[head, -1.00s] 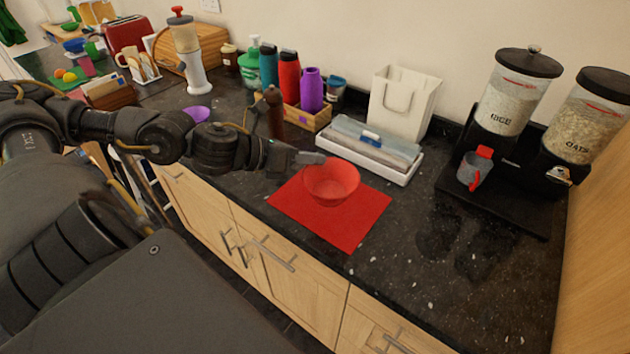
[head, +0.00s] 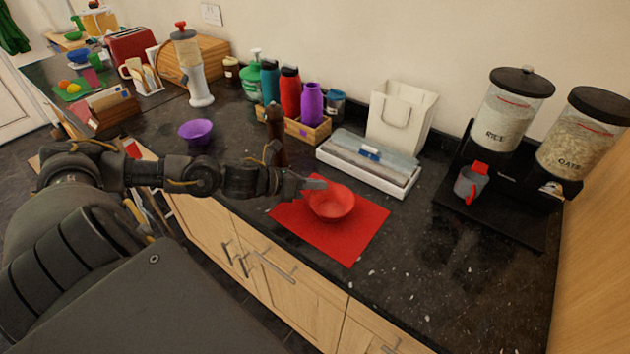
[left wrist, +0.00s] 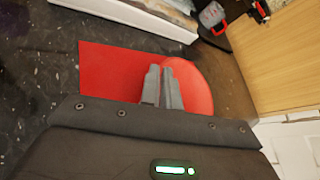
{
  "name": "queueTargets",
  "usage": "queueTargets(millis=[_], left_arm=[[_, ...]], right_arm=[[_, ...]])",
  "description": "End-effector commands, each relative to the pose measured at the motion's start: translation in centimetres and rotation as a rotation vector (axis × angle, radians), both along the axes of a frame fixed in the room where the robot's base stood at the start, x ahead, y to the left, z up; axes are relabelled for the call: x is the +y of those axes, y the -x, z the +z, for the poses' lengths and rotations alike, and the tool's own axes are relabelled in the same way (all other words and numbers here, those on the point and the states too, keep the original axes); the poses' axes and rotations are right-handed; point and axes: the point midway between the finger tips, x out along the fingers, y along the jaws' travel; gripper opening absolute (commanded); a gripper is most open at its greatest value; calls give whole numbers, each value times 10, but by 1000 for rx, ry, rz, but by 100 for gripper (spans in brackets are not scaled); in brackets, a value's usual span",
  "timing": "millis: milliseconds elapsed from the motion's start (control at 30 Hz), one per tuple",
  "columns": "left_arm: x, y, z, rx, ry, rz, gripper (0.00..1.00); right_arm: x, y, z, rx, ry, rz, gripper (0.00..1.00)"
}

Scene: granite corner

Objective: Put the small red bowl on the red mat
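The small red bowl (head: 334,206) is upright over the red mat (head: 340,244) and appears to rest on it. My left gripper (head: 317,184) is at the bowl's far-left rim, its fingers close together on the bowl wall. In the left wrist view, the fingers (left wrist: 162,86) are nearly together with the bowl (left wrist: 196,90) against them and the mat (left wrist: 110,70) to the left. The exact contact under the bowl is hidden. My right gripper is out of view.
A white tray with a roll box (head: 403,190) lies behind the mat. A brown pepper mill (head: 276,135) and a purple bowl (head: 196,131) stand to the left. Dispensers (head: 510,115) and a grey-red cup (head: 470,184) are at right. Free counter lies right of the mat.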

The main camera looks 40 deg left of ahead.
Motion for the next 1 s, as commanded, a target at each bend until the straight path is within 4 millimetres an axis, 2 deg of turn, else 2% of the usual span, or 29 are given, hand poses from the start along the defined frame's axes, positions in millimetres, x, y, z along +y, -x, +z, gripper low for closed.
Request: queueTargets(millis=[167,200,333,367,733,1000], left_arm=[[0,1,-2,3,-1,-1,0],[0,1,-3,4,-2,-1,9],[0,1,-2,3,-1,-2,26],[0,1,-2,3,-1,-1,28],[3,5,-1,3,-3,0,28],[22,36,11,8,-8,-1,28]], right_arm=[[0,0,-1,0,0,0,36],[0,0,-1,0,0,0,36],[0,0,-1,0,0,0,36],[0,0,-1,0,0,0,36],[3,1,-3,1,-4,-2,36],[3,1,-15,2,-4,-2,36]])
